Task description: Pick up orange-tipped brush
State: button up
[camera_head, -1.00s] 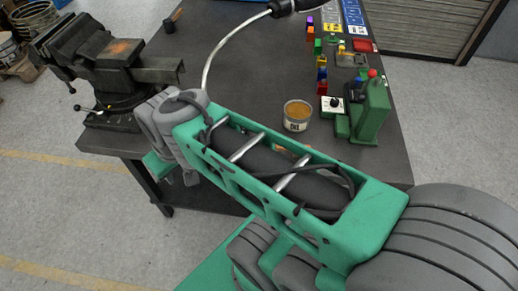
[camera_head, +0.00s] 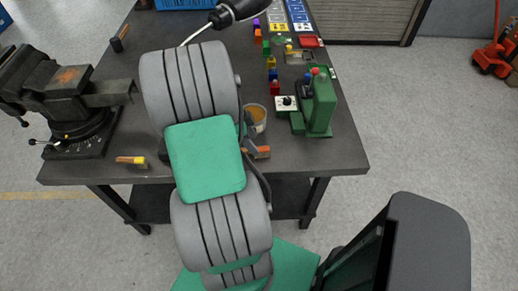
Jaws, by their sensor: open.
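A short yellow and orange piece (camera_head: 131,160), which may be the orange-tipped brush, lies near the table's front edge, left of my arm. Another small orange-ended piece (camera_head: 263,152) shows just right of my arm, in front of the can; it is partly hidden and I cannot tell what it is. A dark thing with a brown handle (camera_head: 119,39) is at the table's back left. My arm stands over the front middle of the table and covers part of it. I cannot make out my gripper's fingers; they seem hidden behind the arm.
A dark vise (camera_head: 70,95) stands at the table's left end. A green press (camera_head: 320,103) and a white switch box (camera_head: 286,103) stand on the right, with coloured blocks (camera_head: 266,48) behind. The table's (camera_head: 345,150) front right corner is bare.

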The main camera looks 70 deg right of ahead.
jog(key=p+x, duration=0.1)
jog(key=x, duration=0.4)
jog(key=shift+a+f, duration=0.1)
jog(key=shift+a, duration=0.05)
jog(key=shift+c, duration=0.5)
grip_shut()
